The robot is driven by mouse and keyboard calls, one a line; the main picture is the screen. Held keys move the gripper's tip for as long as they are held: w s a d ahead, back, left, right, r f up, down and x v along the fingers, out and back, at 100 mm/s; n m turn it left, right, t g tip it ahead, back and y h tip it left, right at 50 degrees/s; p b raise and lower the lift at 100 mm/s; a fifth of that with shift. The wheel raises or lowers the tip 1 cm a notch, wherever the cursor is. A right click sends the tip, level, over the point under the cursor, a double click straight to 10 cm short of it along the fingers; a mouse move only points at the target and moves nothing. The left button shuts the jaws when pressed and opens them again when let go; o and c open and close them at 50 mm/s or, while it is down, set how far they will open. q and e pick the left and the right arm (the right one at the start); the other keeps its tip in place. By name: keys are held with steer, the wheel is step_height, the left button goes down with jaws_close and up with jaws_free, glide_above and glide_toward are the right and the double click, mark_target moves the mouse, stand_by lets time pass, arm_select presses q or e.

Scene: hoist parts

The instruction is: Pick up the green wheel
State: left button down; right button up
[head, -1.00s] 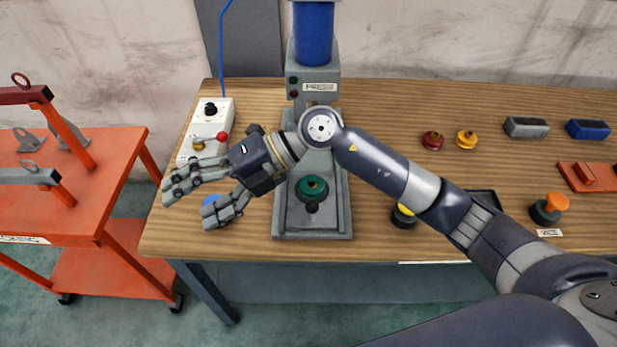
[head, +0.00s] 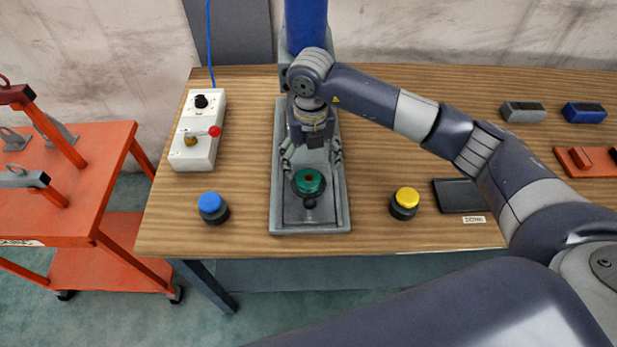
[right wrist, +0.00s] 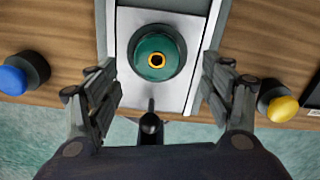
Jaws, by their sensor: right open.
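The green wheel (head: 308,183) sits on the grey base of the press (head: 341,215), with a small dark knob just in front of it. In the right wrist view the green wheel (right wrist: 157,55) shows a brass-coloured ring around a dark hole. My right gripper (head: 312,164) is open and empty over the press base. Its fingers stand to either side of the wheel, apart from it. In the right wrist view the open fingers of my right gripper (right wrist: 160,95) frame the wheel on both sides. My left gripper does not show.
A blue button (head: 212,207) stands left of the press and a yellow button (head: 405,202) right of it. An orange cart (head: 95,190) stands beside the wooden table (head: 240,240).

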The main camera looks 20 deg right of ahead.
mark_target(309, 178)
steer(key=shift+a+f+p, duration=0.1)
steer(key=shift+f+p, duration=0.25)
steer(key=shift+f, duration=0.05)
step_height(309, 178, down, 4)
steer(key=shift+a+r+p, duration=0.15)
steer(key=shift+r+p, duration=0.05)
steer(key=shift+p, duration=0.55)
steer(key=shift+f, duration=0.4)
steer(key=shift+c, duration=0.3)
steer(key=shift+w, duration=0.1)
steer(key=c, duration=1.6)
